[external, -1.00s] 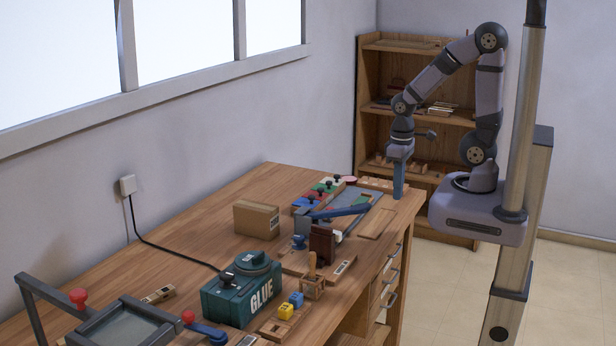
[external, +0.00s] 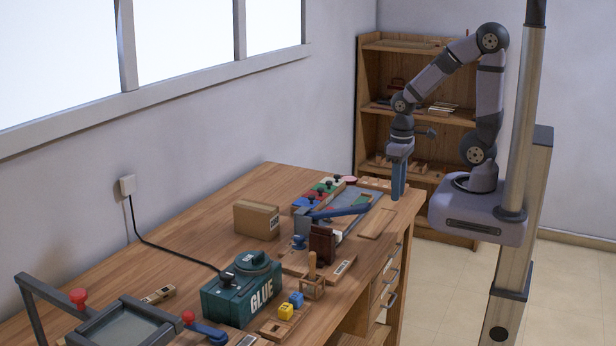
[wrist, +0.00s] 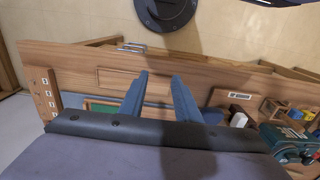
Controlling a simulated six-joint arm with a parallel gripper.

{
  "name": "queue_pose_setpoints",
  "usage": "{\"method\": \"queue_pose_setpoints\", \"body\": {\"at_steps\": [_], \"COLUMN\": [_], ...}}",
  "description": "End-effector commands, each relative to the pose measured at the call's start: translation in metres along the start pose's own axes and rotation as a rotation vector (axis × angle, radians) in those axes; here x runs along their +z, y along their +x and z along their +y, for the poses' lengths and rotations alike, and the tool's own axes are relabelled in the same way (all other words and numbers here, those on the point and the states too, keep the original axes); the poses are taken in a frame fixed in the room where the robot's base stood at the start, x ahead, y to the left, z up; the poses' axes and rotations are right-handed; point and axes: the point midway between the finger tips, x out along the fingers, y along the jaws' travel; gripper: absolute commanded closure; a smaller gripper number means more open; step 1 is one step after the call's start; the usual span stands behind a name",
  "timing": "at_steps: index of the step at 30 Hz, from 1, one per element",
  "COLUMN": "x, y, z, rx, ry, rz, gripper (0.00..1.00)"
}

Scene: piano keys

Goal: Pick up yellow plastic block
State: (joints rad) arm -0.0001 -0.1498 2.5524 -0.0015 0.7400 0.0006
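The yellow plastic block (external: 286,311) sits on a small wooden tray at the near right edge of the workbench, beside a blue block (external: 296,299). In the wrist view the yellow block (wrist: 282,104) is small, at the far right. My gripper (external: 398,197) points down over the far right corner of the bench, well away from the yellow block. In the wrist view my gripper (wrist: 160,75) has its two fingers apart with nothing between them.
A green glue box (external: 242,295) stands left of the blocks. A wooden holder with a handle (external: 312,285) stands just behind them. A blue lever (external: 340,212) and a cardboard box (external: 256,219) are farther back. A flat wooden panel (external: 377,224) lies near my gripper.

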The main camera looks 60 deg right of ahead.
Motion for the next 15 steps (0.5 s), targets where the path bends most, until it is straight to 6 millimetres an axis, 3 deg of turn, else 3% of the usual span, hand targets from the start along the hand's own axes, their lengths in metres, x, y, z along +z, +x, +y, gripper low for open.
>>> {"method": "queue_pose_setpoints", "body": {"at_steps": [10,15], "x": [-0.001,-0.051], "y": [-0.049,-0.037], "z": [0.000,-0.039], "rx": [0.000,-0.065], "ry": [0.000,-0.096], "rz": [0.008,0.142], "gripper": [0.70,0.70]}}
